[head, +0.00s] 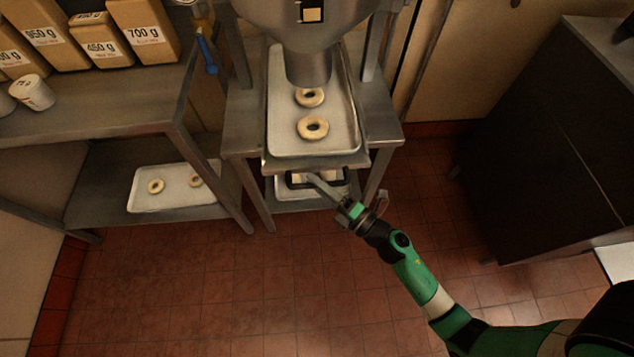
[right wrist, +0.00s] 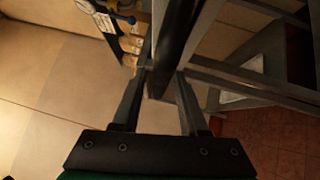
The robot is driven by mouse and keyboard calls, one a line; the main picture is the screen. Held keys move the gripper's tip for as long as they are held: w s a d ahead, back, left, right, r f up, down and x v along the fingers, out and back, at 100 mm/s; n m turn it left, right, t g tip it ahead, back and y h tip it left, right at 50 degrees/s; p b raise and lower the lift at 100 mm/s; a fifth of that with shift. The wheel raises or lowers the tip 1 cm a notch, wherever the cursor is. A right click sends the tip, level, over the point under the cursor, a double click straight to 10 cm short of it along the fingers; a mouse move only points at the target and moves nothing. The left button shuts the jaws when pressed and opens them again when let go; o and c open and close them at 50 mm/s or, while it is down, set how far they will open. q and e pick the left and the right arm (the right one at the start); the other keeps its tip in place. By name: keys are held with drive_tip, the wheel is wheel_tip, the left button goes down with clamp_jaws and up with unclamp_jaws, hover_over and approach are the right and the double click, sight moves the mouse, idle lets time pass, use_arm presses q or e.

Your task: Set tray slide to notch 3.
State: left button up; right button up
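The tray slide holds a pale metal tray (head: 287,138) under the steel hopper, with two ring doughnuts (head: 313,127) on it. A dark handle bar (head: 296,184) shows below the tray's front edge. My right gripper (head: 312,180) is at this handle, coming from the front right. In the right wrist view the fingers (right wrist: 161,85) are apart, with a dark bar (right wrist: 172,50) running between them. There is a gap beside the bar, so the grip does not look closed. No notch marks can be read. My left gripper is not in view.
A steel hopper (head: 310,30) hangs over the tray. A shelf unit (head: 90,130) at left carries weight-labelled bags (head: 145,30) and a lower tray (head: 175,200) with doughnuts. A dark cabinet (head: 540,140) stands at right. The tiled floor (head: 230,290) in front is clear.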

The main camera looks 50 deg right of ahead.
clamp_jaws()
idle(1.2)
